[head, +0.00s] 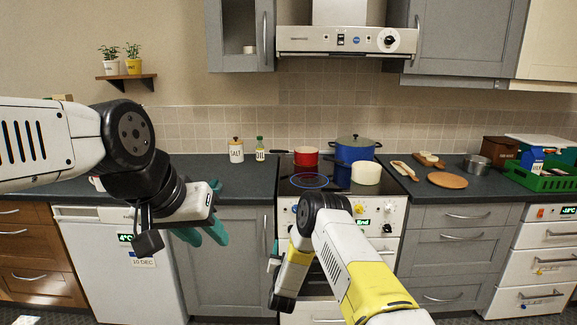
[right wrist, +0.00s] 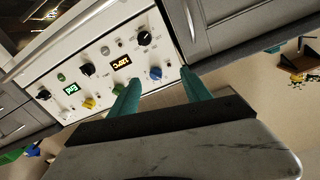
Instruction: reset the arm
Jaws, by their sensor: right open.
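My left arm comes in from the left in the head view. Its gripper (head: 203,237) with teal fingers hangs in front of the grey cabinet, beside the white dishwasher; how far its fingers are apart is unclear. My right arm, white and yellow, rises from the bottom and bends down in front of the stove. Its gripper is mostly hidden behind the arm in the head view. In the right wrist view my right gripper (right wrist: 160,77) is open, its two teal fingers apart with nothing between them, facing the stove's control panel (right wrist: 95,70).
The stove carries a red pan (head: 306,157), a blue pot (head: 354,150) and a cream pot (head: 366,173). A green crate (head: 540,181) stands at the counter's right end. A salt jar (head: 236,151) and an oil bottle (head: 260,150) stand left of the stove.

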